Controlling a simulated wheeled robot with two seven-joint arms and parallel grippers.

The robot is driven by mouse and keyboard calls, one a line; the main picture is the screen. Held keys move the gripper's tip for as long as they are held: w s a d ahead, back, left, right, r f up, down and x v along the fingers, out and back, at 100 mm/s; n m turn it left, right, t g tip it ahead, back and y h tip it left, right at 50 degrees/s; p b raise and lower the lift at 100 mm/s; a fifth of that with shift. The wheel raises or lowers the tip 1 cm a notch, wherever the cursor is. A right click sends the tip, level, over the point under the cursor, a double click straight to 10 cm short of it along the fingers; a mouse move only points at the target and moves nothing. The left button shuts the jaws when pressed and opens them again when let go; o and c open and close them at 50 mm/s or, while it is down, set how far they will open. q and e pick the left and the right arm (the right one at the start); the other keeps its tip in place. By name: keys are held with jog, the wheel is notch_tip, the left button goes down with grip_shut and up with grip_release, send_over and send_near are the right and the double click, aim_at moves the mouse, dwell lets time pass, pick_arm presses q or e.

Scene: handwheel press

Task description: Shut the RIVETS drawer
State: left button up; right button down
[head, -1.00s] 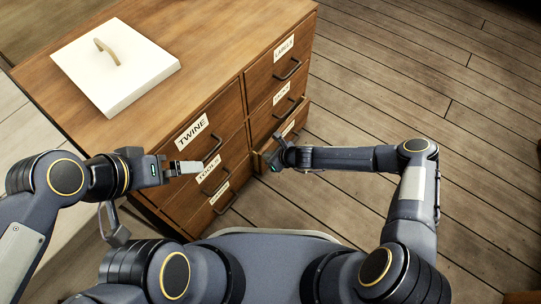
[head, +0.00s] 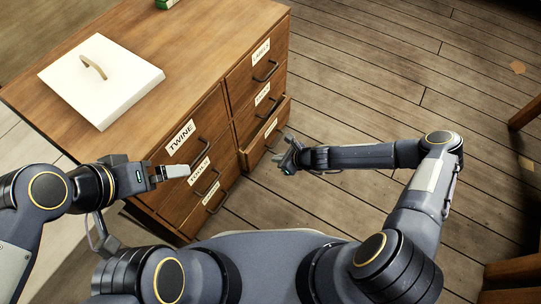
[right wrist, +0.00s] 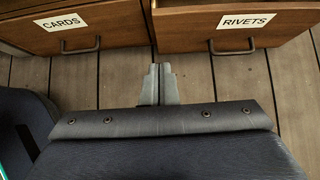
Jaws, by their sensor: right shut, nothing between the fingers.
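The RIVETS drawer (head: 250,155) is the bottom one of the cabinet's right column and stands partly pulled out. Its label is unreadable in the head view but clear in the right wrist view, where its front (right wrist: 285,36) and dark bar handle (right wrist: 232,50) show at upper right. My right gripper (head: 281,150) is shut and empty, just in front of this drawer and apart from it. In the wrist view its fingertips (right wrist: 160,70) point at the left end of the drawer front. My left gripper (head: 184,171) is near the TWINE column; its finger gap is unclear.
The CARDS drawer (right wrist: 110,28) is left of RIVETS. The wooden cabinet (head: 210,45) carries a white lid-like slab (head: 130,80) with a handle and a green object (head: 166,4). Wooden furniture (head: 515,272) stands at the right edge.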

jog(key=b, duration=1.1)
send_near(252, 152)
jog(key=x, duration=0.5)
jog(key=shift+w+a+f, duration=0.15)
jog(key=shift+f, duration=0.25)
jog(key=shift+a, duration=0.1)
